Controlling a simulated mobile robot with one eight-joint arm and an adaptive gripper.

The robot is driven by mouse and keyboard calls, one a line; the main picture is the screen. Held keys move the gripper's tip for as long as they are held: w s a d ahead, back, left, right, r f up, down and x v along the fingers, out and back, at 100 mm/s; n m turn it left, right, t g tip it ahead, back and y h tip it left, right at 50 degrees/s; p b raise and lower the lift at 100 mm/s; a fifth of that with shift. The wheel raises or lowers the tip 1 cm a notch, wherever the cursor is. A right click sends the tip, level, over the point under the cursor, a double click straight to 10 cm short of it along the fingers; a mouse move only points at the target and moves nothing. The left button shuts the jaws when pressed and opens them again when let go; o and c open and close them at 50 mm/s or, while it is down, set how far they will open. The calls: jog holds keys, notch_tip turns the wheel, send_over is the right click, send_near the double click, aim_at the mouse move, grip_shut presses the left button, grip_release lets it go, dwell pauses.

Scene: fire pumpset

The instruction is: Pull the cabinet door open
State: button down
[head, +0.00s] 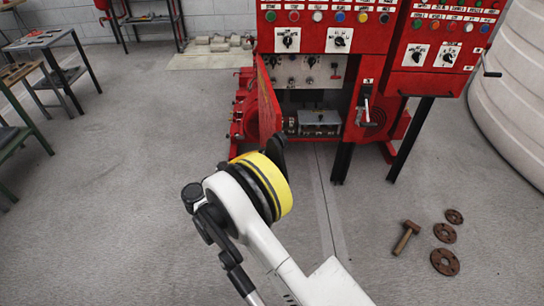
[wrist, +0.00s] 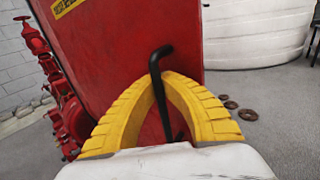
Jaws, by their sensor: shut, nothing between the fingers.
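The red cabinet door (head: 268,105) stands ajar, swung out from its left side and seen almost edge-on in the head view. The open cabinet shows switches and a grey box (head: 320,118) inside. In the wrist view a large red panel (wrist: 115,60) with a yellow label, likely this door, fills the middle. A black bent bar (wrist: 160,70), apparently a handle, stands upright in front of it. My gripper (wrist: 178,78) has yellow fingers closed into an arch around the bar's lower part. Whether they touch it I cannot tell. In the head view my gripper (head: 276,152) is just below the door.
A second red control panel (head: 440,55) and a white tank (head: 515,100) stand at the right. A hammer (head: 406,237) and rusty flanges (head: 445,262) lie on the floor at the lower right. Workbenches (head: 45,60) line the left. The floor between is clear.

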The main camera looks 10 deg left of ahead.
jog(key=shift+s+a+f, duration=0.1)
jog(key=shift+s+a, duration=0.15)
jog(key=shift+a, duration=0.35)
jog(key=shift+s+a+f, duration=0.1)
jog(key=shift+s+a, duration=0.1)
jog(key=shift+a, duration=0.4)
jog(key=c, duration=1.5)
grip_release()
jog(key=shift+s+a+r, duration=0.1)
jog(key=shift+s+r, duration=0.05)
jog(key=shift+s, duration=0.05)
jog(key=shift+w, duration=0.1)
jog(key=v, duration=1.2)
